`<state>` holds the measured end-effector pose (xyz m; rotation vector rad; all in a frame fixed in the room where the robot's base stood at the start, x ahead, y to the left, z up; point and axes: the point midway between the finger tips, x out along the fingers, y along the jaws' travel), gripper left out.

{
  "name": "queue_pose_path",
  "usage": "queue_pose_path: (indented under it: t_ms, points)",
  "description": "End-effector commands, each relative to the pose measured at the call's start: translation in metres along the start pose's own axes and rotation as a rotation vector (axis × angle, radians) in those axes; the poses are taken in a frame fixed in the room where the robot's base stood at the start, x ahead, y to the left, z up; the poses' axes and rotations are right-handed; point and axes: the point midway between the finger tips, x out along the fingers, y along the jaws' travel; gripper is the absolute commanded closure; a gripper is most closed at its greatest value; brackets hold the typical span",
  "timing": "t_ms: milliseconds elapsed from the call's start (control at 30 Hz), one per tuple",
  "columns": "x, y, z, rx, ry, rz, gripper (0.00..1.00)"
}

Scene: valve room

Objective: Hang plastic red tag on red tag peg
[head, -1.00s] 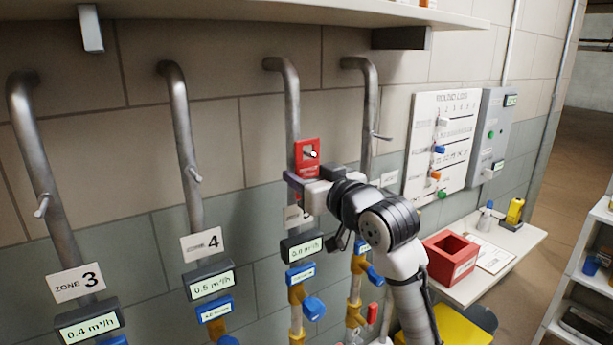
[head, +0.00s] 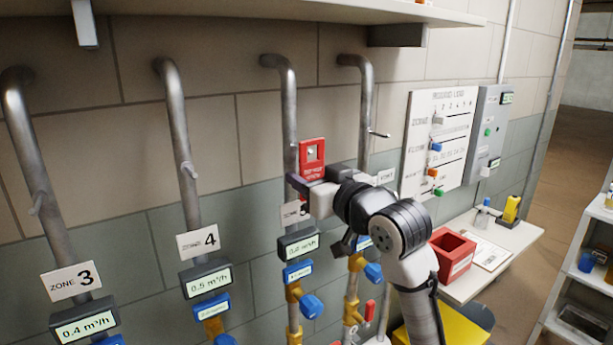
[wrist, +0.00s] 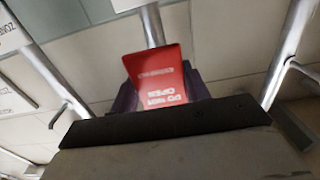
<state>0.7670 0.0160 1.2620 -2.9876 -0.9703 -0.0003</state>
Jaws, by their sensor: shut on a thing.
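The red tag (head: 312,170) has white print and a hole near its top. It stands upright in front of the third pipe (head: 291,110), counted from the left. My gripper (head: 309,184) is shut on its lower part. In the wrist view the red tag (wrist: 156,75) sits between the dark fingers, its print reading "DO NOT OPEN". Any peg on the third pipe is hidden behind the tag. I cannot tell whether the tag touches a peg.
A shelf (head: 230,10) overhangs the pipes. Gauges and valves sit low on the pipes, with the Zone 4 sign (head: 198,241) beside them. A log board (head: 438,140), a red box (head: 452,255) and a side table (head: 515,243) are at right.

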Motion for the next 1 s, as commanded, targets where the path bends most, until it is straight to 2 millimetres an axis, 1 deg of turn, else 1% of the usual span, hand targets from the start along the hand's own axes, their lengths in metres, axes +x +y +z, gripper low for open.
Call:
queue_pose_path:
  t_ms: [800, 1000]
  points:
    - [-0.041, 0.000, 0.000, 0.000, 0.000, 0.001, 0.79]
    - [-0.049, 0.000, 0.000, 0.000, 0.000, 0.000, 0.79]
